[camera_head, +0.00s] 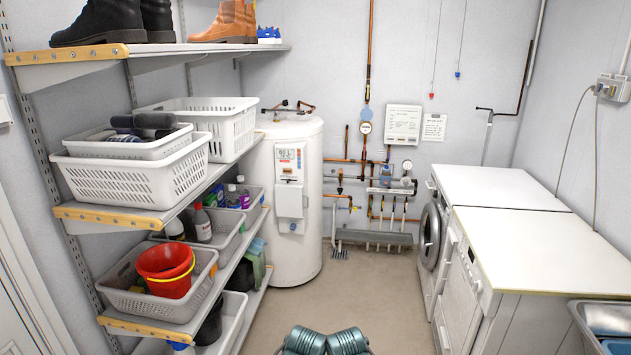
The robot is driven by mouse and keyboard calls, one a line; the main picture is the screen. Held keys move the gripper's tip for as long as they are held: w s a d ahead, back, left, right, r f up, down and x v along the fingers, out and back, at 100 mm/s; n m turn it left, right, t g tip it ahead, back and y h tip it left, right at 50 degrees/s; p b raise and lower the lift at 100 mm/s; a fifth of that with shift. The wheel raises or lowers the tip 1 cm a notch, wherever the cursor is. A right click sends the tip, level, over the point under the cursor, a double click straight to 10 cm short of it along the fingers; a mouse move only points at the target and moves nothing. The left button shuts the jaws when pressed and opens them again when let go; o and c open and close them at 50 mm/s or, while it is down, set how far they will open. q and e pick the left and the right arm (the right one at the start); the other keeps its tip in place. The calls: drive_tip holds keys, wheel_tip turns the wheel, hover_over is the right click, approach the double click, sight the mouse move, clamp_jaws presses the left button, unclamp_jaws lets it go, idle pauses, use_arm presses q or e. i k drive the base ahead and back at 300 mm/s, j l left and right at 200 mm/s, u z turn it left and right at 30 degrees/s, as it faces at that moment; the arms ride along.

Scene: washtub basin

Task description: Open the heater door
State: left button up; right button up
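The white cylindrical water heater (312,228) stands upright in the back corner, to the right of the shelves. Its front carries a control panel (290,163) with a small display and red markings. Below that is a small white box-like cover (290,202) that appears closed. A blue label sits near the cover's bottom edge. The heater's left side is partly hidden by the shelf and its baskets. Two teal rounded parts show at the bottom centre edge, likely mine. No gripper fingers show, so neither gripper is in view.
Shelves (160,216) with white baskets and a red bucket (165,270) line the left. Pipes and valves cover the back wall right of the heater. White-topped appliances (540,245) stand on the right. The floor (365,290) between is clear.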

sight(289, 199)
drive_tip(key=i+u, duration=0.25)
drive_tip(key=i, duration=1.2)
drive_tip(key=i+l+u, duration=0.1)
drive_tip(key=i+l, duration=0.8)
